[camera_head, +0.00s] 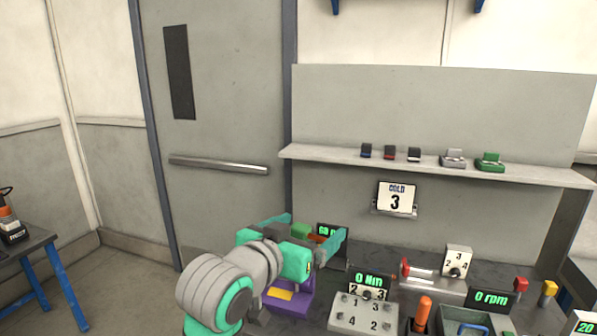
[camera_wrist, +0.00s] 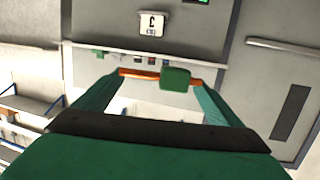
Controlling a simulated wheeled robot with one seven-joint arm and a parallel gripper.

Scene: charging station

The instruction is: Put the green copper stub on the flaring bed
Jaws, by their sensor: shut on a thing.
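My gripper (camera_head: 314,234) is raised above the left part of the bench, its two teal fingers spread wide. It is shut on the green copper stub (camera_head: 300,230), an orange-copper rod with a green block on it. In the wrist view the stub (camera_wrist: 175,79) spans between the fingertips, with the green block right of the middle. I cannot tell for sure which thing is the flaring bed. A purple fixture with a yellow patch (camera_head: 281,294) stands below the gripper, partly hidden by my arm. A metal fixture with a red end (camera_head: 420,270) lies to the right.
Number boxes (camera_head: 365,312) and (camera_head: 457,262), green-lit displays (camera_head: 490,298), an orange handle (camera_head: 423,310) and a green tray (camera_head: 448,318) crowd the bench front. A blue-legged table (camera_head: 33,245) stands left.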

